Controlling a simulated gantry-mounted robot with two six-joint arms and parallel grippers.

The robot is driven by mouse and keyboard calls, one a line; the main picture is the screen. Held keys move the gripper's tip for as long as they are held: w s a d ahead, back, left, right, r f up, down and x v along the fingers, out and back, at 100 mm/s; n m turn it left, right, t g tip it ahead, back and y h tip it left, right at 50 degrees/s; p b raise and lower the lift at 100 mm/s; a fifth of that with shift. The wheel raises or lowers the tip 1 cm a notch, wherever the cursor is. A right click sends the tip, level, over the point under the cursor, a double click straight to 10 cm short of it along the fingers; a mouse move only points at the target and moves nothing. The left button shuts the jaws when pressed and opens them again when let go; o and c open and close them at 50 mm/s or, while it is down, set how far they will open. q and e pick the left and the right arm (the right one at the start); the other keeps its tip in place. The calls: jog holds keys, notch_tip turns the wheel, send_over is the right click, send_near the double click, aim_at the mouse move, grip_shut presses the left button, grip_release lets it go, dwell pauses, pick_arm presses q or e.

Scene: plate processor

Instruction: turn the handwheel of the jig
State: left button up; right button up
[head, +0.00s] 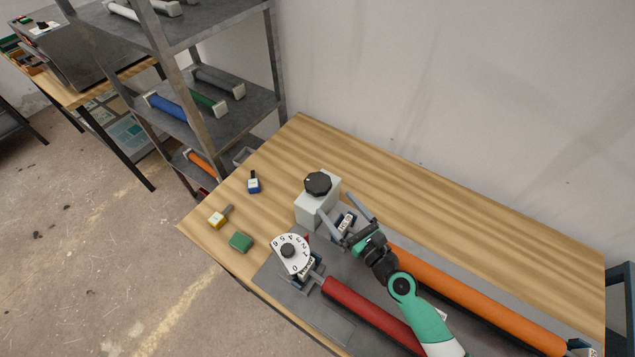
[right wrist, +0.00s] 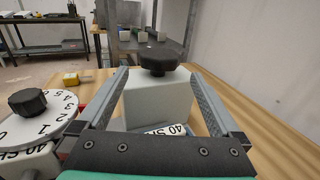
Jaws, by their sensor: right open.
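A black faceted handwheel (head: 317,183) sits on top of a pale grey block (head: 306,212) on the wooden table. In the right wrist view the handwheel (right wrist: 160,60) stands straight ahead, above the block (right wrist: 158,102). My right gripper (head: 336,204) is open, its two fingers spread on either side of the block's near face. The fingers appear lower than the handwheel and do not hold it. Whether they touch the block, I cannot tell. A white numbered dial (head: 292,262) with a black knob (head: 288,251) stands to the left of my right gripper. My left gripper is not in view.
A red roller (head: 365,315) and an orange roller (head: 470,295) lie along the table beside my right arm. A green block (head: 240,242), a yellow item (head: 217,220) and a blue item (head: 253,185) lie at the left. A metal rack (head: 205,110) stands behind. The table's back strip is clear.

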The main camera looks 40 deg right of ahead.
aim_at(316, 182)
jog(key=w, duration=0.3)
jog(key=w+d, duration=0.1)
jog(key=w, duration=0.2)
jog(key=w+b, duration=0.1)
jog(key=w, duration=0.2)
jog(key=shift+w+d, duration=0.2)
jog(key=shift+d, duration=0.05)
jog(key=c, duration=1.1)
jog(key=h+p, duration=0.1)
jog(key=p, duration=0.1)
jog(key=r+m+h+p, duration=0.1)
jog(key=shift+a+p, duration=0.15)
jog(key=shift+p, duration=0.25)
jog(key=shift+f+m+g+h+p, duration=0.1)
jog(key=shift+m+g+h+p, duration=0.35)
jog(key=shift+m+h, duration=0.2)
jog(key=shift+f+m+g+h, duration=0.15)
jog(key=shift+m+g+h, duration=0.15)
jog(key=shift+h, duration=0.25)
jog(key=shift+f+m+g+h, duration=0.15)
jog(key=shift+m+g+h, duration=0.4)
jog(key=shift+m+h, duration=0.35)
